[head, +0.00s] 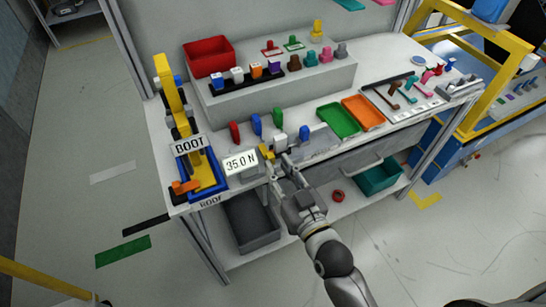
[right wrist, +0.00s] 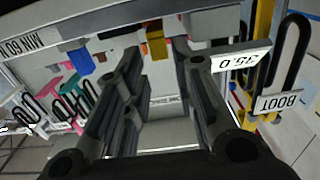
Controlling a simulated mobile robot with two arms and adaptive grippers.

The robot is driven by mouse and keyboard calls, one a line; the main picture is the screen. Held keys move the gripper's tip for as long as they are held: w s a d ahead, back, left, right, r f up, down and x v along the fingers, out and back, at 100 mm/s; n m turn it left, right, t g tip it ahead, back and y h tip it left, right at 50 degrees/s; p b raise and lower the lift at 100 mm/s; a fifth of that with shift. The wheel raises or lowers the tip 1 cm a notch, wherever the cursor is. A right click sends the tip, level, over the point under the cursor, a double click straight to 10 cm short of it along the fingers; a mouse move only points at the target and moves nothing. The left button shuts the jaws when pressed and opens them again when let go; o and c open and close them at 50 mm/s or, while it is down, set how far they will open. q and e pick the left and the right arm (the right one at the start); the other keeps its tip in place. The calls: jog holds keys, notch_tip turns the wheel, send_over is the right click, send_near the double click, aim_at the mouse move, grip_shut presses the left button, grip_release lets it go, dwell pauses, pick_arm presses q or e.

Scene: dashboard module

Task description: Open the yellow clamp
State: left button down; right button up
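A small yellow part (head: 266,152), which looks like the yellow clamp, stands near the bench's front edge, just right of the "35.0 N" display (head: 240,162). My right gripper (head: 281,167) is at the front edge, close to this part, with its fingers pointing toward the bench. In the right wrist view the fingers (right wrist: 157,68) are apart with nothing between them. A yellow part (right wrist: 155,42) shows beyond the gap between the fingertips. I cannot tell whether the clamp is open or shut. My left gripper is not in view.
A tall yellow press (head: 167,85) with a "BOOT" sign (head: 189,145) stands at the bench's left end. Red, blue and green upright parts stand behind the display. Green (head: 338,119) and orange (head: 363,112) trays lie to the right. A grey bin (head: 250,222) is below.

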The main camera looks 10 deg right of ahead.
aim_at(272, 158)
jog(key=shift+x, duration=1.9)
grip_shut()
